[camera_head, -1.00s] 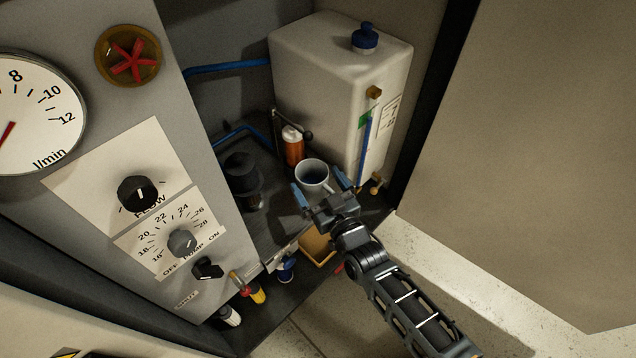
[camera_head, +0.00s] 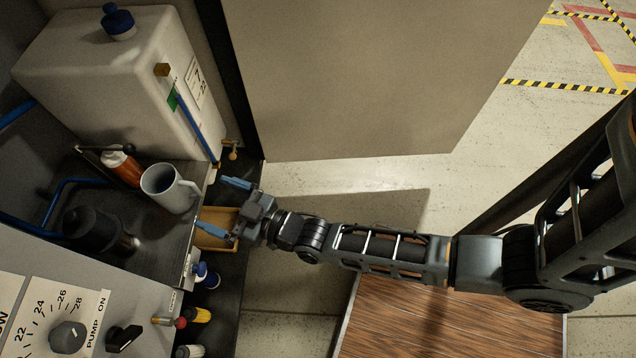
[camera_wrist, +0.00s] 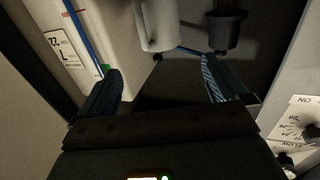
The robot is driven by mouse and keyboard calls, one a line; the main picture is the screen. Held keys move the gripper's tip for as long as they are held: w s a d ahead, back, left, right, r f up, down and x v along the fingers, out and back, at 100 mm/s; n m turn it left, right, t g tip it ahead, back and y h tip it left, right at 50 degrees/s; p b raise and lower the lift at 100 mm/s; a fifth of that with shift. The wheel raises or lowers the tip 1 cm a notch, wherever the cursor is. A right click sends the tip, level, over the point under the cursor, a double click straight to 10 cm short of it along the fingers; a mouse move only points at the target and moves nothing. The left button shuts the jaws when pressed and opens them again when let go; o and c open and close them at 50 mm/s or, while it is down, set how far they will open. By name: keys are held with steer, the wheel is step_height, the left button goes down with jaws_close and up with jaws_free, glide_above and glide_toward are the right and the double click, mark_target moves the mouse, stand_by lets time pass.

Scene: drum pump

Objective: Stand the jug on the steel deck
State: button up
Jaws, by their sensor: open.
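The jug (camera_head: 168,190) is a grey-white mug-like vessel with a handle on its right side. It stands upright on the dark steel deck (camera_head: 165,235), in front of the large white tank. My gripper (camera_head: 222,207) is open and empty, just right of the jug, with its blue fingers pointing towards it and apart from it. In the wrist view the jug (camera_wrist: 158,28) is beyond the open fingertips (camera_wrist: 162,80), its top cut off by the frame edge.
The white tank (camera_head: 110,75) with a blue cap stands behind. An orange bottle (camera_head: 122,167) and a dark cylinder (camera_head: 95,230) are beside the jug. A tan tray (camera_head: 217,228) lies under my gripper. A wooden surface (camera_head: 450,312) is lower right.

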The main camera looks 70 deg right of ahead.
steer(key=s+r+g, duration=0.1)
steer(key=s+r, duration=0.5)
steer(key=s, duration=0.5)
steer(key=s+r+g, duration=0.1)
steer(key=s+r, duration=0.5)
steer(key=s, duration=0.6)
steer(key=s+r+g, duration=0.1)
steer(key=s+r, duration=0.4)
steer(key=r, duration=0.4)
steer(key=shift+s+y, duration=0.15)
steer(key=shift+y, duration=0.15)
steer(key=shift+r, duration=0.1)
steer(key=shift+c, duration=0.4)
